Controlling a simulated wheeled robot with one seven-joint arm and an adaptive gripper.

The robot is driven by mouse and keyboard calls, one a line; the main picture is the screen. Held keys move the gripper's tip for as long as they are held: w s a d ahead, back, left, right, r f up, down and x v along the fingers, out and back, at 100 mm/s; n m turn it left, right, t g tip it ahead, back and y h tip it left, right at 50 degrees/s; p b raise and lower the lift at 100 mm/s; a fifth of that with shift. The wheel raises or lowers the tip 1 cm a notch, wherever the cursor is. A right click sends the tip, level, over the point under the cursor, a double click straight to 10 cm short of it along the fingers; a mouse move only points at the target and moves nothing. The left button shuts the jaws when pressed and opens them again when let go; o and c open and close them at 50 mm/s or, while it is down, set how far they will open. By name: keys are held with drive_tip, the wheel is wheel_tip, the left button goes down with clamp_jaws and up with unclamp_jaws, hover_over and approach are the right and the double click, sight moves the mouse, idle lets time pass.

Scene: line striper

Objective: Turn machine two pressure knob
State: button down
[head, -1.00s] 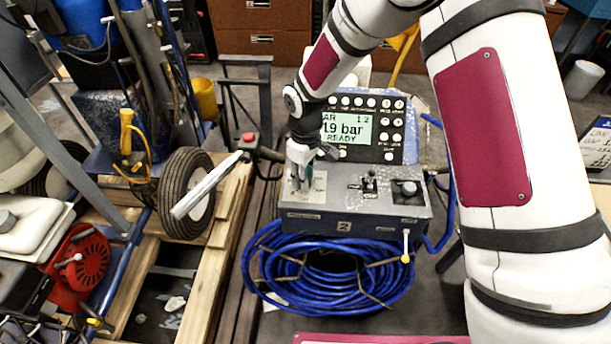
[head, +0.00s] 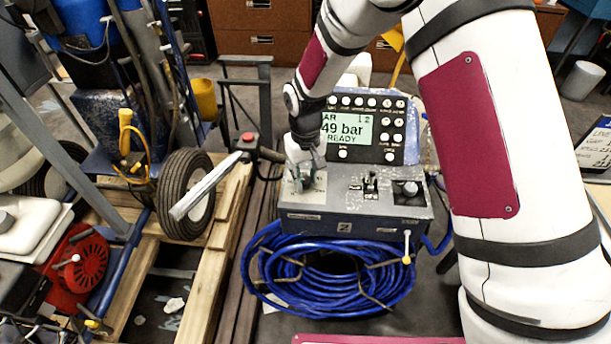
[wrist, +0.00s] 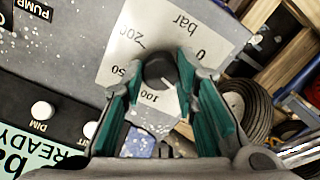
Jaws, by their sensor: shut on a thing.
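The control box of machine two (head: 330,222), marked "2", has a slanted panel with a lit display (head: 348,130) whose visible part reads "49 bar" and "READY". The display's left edge is hidden behind my arm. My gripper (head: 303,180) points down at the box's left side. In the wrist view the dark round pressure knob (wrist: 158,68) sits between my green-padded fingers, which are shut on it from both sides. In the head view the knob is mostly hidden by the gripper.
A blue hose coil (head: 325,275) hangs in front of the box. A wheel (head: 187,195) and a metal bar (head: 205,185) stand to the left.

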sight(305, 179)
idle(0.3)
drive_tip(key=c, duration=1.2)
unclamp_jaws()
drive_tip(key=shift+c, duration=0.2)
wheel_tip(305, 179, up, 12)
